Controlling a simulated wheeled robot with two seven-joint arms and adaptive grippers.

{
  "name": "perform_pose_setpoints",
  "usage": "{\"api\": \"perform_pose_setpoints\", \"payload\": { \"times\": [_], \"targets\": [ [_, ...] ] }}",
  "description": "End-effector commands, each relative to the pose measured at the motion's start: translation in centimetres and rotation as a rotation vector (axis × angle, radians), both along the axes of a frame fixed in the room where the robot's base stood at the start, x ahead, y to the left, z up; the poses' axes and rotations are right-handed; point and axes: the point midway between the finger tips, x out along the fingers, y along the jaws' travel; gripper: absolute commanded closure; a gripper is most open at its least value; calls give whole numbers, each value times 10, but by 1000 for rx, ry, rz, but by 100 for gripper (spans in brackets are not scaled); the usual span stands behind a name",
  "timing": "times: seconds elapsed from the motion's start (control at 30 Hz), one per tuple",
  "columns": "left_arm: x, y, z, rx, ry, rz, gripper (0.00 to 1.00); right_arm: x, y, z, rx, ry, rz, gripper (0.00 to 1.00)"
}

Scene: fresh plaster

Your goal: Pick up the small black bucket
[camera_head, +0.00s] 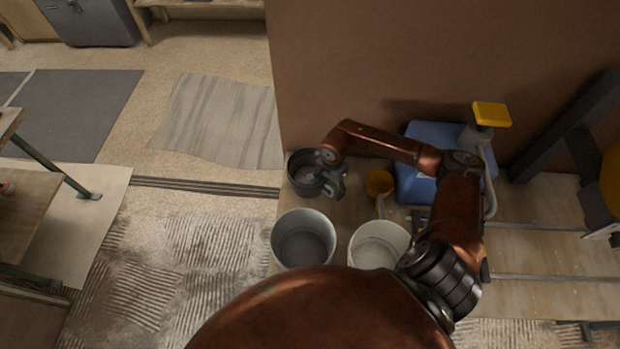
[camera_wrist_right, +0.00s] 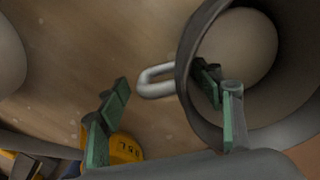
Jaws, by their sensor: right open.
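The small black bucket (camera_head: 294,164) stands at the far left corner of the wooden bench top, near the brown wall. My right gripper (camera_head: 333,186) is at its right side, open. In the right wrist view, the bucket (camera_wrist_right: 275,112) fills the right side, with a pale loop handle on its near side. The open jaws (camera_wrist_right: 163,80) straddle the bucket's rim: one green-padded finger appears inside the bucket, the other outside to the left. I cannot tell whether either finger touches the wall. My left gripper does not show.
A larger grey bucket (camera_head: 303,239) and a white bucket (camera_head: 378,246) stand in front of the black one. An orange-yellow item (camera_head: 379,183), a blue container (camera_head: 411,187) and a yellow-topped sprayer (camera_head: 491,115) stand to the right. The wall (camera_head: 400,60) rises close behind.

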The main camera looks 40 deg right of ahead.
Motion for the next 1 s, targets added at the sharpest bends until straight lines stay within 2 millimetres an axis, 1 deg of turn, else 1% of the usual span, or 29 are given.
{"api": "perform_pose_setpoints", "payload": {
  "times": [0.07,0.8,1.0],
  "targets": [
    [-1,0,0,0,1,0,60,0,0,0,0,0,0,40],
    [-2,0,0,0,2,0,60,0,0,1,0,-1,-1,90],
    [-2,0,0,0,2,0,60,0,0,1,-1,0,-1,90]
  ]
}}
